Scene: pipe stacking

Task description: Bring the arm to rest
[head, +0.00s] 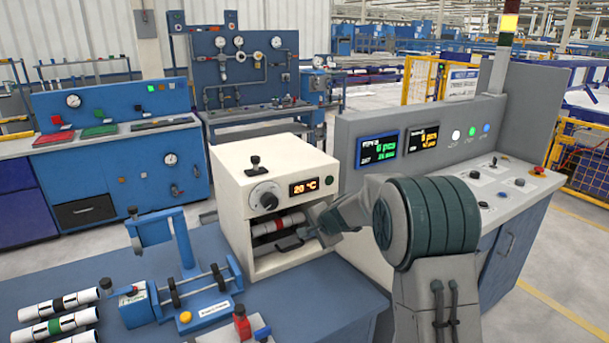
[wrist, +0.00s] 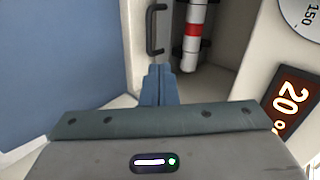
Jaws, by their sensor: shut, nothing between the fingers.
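My gripper (head: 314,232) is at the front of a cream heating box (head: 232,215), with my arm reaching in from the right. In the wrist view the blue fingers (wrist: 158,88) are together and empty. Their tips point toward the dark door handle (wrist: 155,29), with a small gap seen between them. The handle also shows in the head view (head: 289,243), just left of my gripper. A white pipe with a red band (wrist: 193,38) lies inside the box; it also shows in the head view (head: 278,223). The box's door appears open.
The box display (head: 304,187) reads 20 °C. Several banded pipes (head: 60,325) lie on the blue bench at the left. A blue fixture with rollers (head: 190,290) and a small red-topped device (head: 242,325) stand nearby. A grey control console (head: 440,150) stands behind my arm.

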